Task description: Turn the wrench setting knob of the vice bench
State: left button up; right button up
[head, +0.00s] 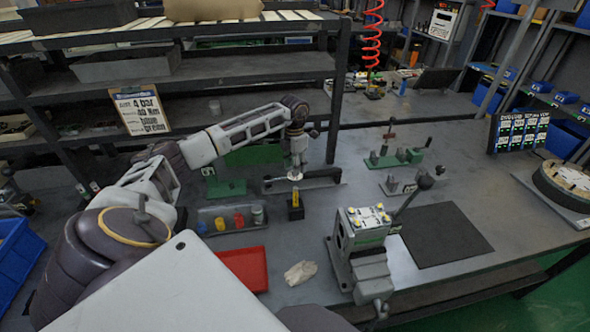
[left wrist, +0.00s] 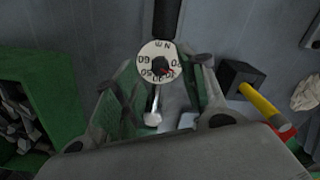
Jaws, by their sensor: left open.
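The setting knob is a round white dial (left wrist: 147,52) with black numbers and a dark centre with a small red mark, seen in the left wrist view. In the head view its pale disc (head: 295,175) shows just below my left gripper (head: 297,163), by a long dark tool on the bench. My left gripper (left wrist: 158,85) is open, its fingers on either side of the dial. I cannot tell whether they touch it. A metal rod end with a pale tip shows between the fingers. My right gripper is not in view.
A vice (head: 372,268) holds a block with yellow caps, beside a black mat (head: 445,237). A yellow-handled tool stands in a black holder (head: 296,213).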

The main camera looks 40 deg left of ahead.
pick_arm(q)
jog(key=shift+f, duration=1.05)
grip_shut()
